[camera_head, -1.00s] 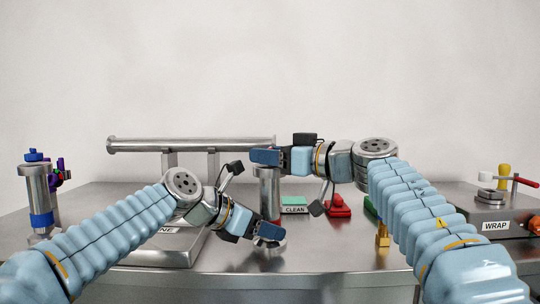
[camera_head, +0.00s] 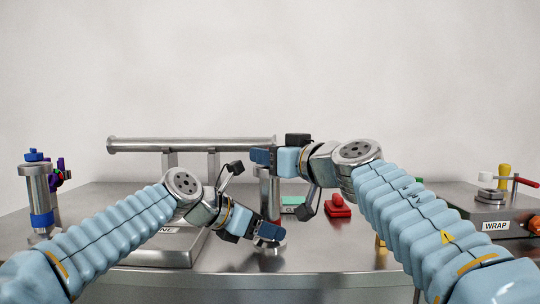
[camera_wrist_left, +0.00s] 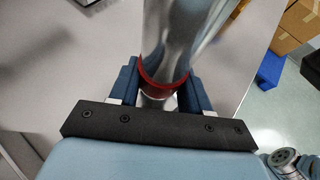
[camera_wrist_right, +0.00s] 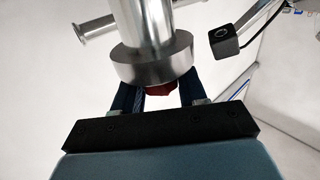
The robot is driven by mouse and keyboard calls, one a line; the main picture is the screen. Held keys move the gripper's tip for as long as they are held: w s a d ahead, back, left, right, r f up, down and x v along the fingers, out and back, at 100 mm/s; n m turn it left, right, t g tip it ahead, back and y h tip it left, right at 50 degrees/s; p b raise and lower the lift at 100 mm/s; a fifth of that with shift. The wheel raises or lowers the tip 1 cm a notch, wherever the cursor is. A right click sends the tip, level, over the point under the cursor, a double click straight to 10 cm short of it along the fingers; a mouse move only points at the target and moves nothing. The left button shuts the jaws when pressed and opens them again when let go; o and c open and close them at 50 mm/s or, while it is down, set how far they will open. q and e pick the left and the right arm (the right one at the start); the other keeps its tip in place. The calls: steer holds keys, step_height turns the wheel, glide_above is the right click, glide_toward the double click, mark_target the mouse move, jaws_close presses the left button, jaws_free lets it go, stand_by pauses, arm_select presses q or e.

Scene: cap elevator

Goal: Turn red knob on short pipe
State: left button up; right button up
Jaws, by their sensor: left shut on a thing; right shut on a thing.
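The short metal pipe (camera_head: 265,187) stands upright near the middle of the bench. My left gripper (camera_head: 267,238) is shut around its lower end. In the left wrist view, a red ring (camera_wrist_left: 163,82) on the pipe (camera_wrist_left: 180,35) sits between the fingers. My right gripper (camera_head: 261,157) is shut at the pipe's top. In the right wrist view, a small part of the red knob (camera_wrist_right: 161,90) shows between its fingers, beside the metal flange (camera_wrist_right: 152,62). The rest of the knob is hidden by the flange and gripper.
A long horizontal pipe (camera_head: 190,144) stands behind on supports. A red button (camera_head: 338,207) and a partly covered green block (camera_head: 293,200) are right of the short pipe. A WRAP station (camera_head: 492,222) is far right; a valve column (camera_head: 38,195) is far left.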

steer(key=o, duration=0.9)
steer(key=shift+o, duration=0.2)
steer(key=v, duration=1.2)
arm_select(q)
steer(key=o, duration=0.9)
